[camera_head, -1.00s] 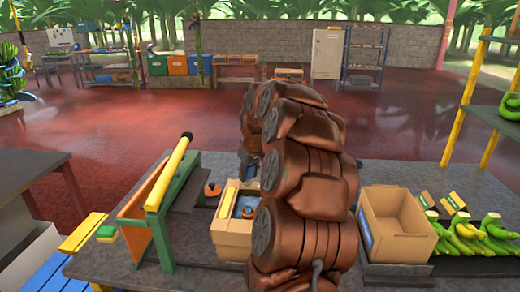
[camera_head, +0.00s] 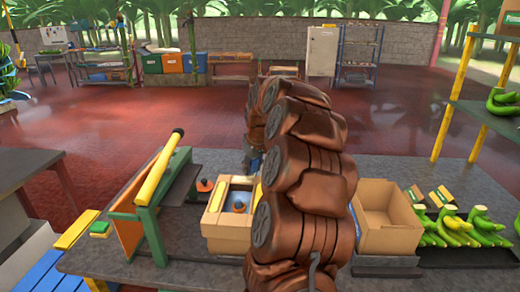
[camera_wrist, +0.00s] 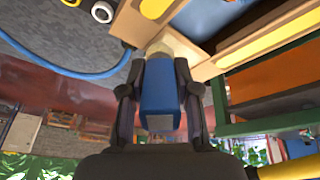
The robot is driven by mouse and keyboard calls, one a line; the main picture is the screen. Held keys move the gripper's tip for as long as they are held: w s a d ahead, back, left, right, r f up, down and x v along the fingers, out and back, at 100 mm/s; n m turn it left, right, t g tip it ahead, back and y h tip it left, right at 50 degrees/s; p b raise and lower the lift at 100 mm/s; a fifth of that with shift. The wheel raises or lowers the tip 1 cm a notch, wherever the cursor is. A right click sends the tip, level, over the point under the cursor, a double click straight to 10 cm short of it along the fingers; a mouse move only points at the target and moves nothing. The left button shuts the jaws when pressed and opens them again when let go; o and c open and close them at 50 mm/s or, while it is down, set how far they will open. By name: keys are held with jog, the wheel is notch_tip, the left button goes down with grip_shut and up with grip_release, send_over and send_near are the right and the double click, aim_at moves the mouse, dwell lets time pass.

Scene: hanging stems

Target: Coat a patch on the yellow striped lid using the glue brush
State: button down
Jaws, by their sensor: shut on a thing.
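My gripper (camera_wrist: 159,72) is shut on the blue handle of the glue brush (camera_wrist: 160,100) in the wrist view. The brush's pale tip (camera_wrist: 172,43) points away from the gripper, close to tan box edges; I cannot tell whether it touches. In the head view a tan box (camera_head: 226,232) on the workbench carries a yellow stripe (camera_head: 217,198) on top, which seems to be the striped lid. A yellow-orange stripe on a tan surface (camera_wrist: 268,36) shows at upper right in the wrist view. My arm hides most of the gripper in the head view.
A green frame with a yellow bar (camera_head: 161,168) stands left of the tan box. An orange-and-black knob (camera_head: 205,185) sits between them. An open cardboard box (camera_head: 388,237) and green bananas (camera_head: 455,229) are to the right. A blue cable (camera_wrist: 75,73) curves near the brush.

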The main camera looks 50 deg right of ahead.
jog(key=shift+s+d, duration=0.2)
jog(key=shift+s, duration=0.1)
jog(key=shift+s+d+r, duration=0.1)
jog(key=shift+s+r, duration=0.05)
jog(key=shift+r, duration=0.6)
jog(key=shift+r+p, duration=0.75)
jog(key=shift+r, duration=2.2)
jog(key=shift+f, duration=0.1)
jog(key=shift+f+b, duration=0.4)
jog(key=shift+b, duration=0.1)
jog(key=shift+r, duration=0.1)
